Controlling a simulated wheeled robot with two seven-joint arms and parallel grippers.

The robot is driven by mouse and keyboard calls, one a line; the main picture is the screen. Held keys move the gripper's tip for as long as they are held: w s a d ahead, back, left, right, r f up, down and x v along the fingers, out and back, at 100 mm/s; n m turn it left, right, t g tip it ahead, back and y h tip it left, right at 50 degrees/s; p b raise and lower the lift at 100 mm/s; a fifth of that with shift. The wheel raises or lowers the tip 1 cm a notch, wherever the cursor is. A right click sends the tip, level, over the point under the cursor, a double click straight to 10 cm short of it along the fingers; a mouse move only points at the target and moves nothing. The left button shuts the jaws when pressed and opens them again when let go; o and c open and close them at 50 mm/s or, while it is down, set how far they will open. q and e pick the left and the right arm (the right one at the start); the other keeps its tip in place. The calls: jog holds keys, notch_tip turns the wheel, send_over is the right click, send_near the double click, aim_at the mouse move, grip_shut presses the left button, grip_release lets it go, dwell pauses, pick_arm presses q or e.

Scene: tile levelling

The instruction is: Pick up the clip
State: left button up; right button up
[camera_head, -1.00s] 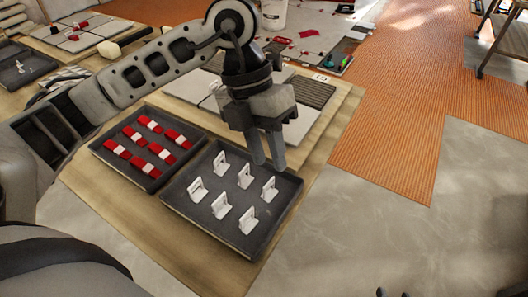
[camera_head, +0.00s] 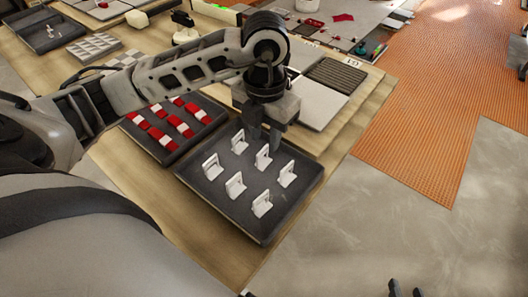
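Several white L-shaped clips stand in a dark grey tray (camera_head: 205,201) at the front of the wooden table. A far-row middle clip (camera_head: 263,157) is just below and left of my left gripper's fingertips. The far-left clip (camera_head: 239,142) is left of the fingers, and a third clip (camera_head: 287,174) stands to the right. My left gripper (camera_head: 265,140) points down over the tray's far side, its two fingers apart with nothing seen between them. Contact with a clip cannot be told. My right gripper (camera_head: 406,289) shows only as two separated dark fingertips at the bottom edge.
A second dark tray (camera_head: 143,142) with red-and-white pieces lies left of the clip tray. Grey tiles (camera_head: 318,105) and a ribbed dark tile (camera_head: 336,75) lie behind. Bare floor (camera_head: 400,190) and orange flooring (camera_head: 420,110) are to the right.

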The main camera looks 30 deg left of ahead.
aim_at(264, 148)
pick_arm(q)
notch_tip(264, 148, down, 5)
jog(key=shift+a+r, duration=0.1)
jog(key=shift+r, duration=0.1)
grip_shut()
jog(key=shift+r, duration=0.15)
